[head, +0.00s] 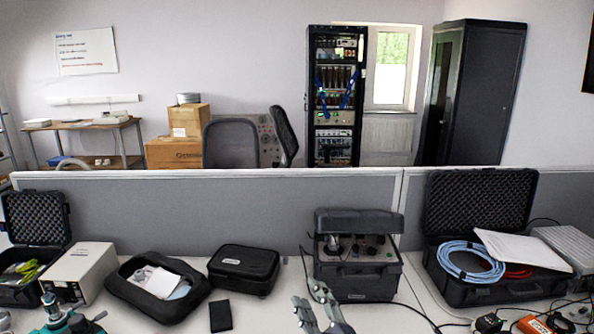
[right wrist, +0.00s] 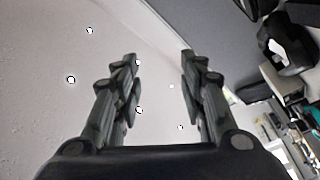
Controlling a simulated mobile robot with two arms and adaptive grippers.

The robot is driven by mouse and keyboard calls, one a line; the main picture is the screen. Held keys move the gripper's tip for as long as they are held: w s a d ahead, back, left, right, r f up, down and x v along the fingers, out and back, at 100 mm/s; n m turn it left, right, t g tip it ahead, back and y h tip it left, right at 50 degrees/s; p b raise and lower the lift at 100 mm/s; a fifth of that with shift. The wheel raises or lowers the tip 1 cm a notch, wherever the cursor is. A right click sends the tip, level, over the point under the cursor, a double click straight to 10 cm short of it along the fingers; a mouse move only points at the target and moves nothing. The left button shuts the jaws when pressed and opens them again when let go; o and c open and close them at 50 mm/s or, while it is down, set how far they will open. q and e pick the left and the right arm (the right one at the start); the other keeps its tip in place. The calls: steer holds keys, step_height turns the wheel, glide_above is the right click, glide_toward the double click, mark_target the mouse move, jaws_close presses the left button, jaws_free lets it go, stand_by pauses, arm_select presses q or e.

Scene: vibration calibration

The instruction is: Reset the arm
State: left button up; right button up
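My right gripper (head: 309,295) rises from the bottom edge of the head view, in front of the black calibrator case with the open lid (head: 358,280). Its two grey fingers stand apart with nothing seen between them. In the right wrist view the same gripper (right wrist: 158,57) is open and empty, its fingers spread before a pale, blurred surface with small white dots. My left gripper is in neither view.
The white bench (head: 262,316) holds an open soft black case (head: 125,292), a closed black case (head: 244,268), a beige box (head: 82,270) and a large open case (head: 480,205) with blue cable (head: 470,262). A grey partition (head: 180,212) stands behind. Teal equipment (head: 75,325) is at lower left.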

steer(key=s+d+f+m+g+h, duration=0.75)
steer(key=s+d+f+m, duration=0.25)
steer(key=s+d+f, duration=0.45)
steer(key=s+d+f+m+g, duration=0.15)
steer(key=s+g, duration=0.25)
steer(key=s, duration=0.7)
steer(key=s+d+f+m+g, duration=0.1)
steer(key=s+f+g, duration=0.2)
steer(key=s, duration=0.8)
step_height(320, 180, down, 26)
steer(key=g, duration=0.2)
steer(key=s+d+f, duration=0.3)
steer(key=s+f, duration=1.3)
steer(key=s, duration=0.1)
steer(key=shift+s+f+g, duration=0.35)
steer(key=shift+f, duration=0.05)
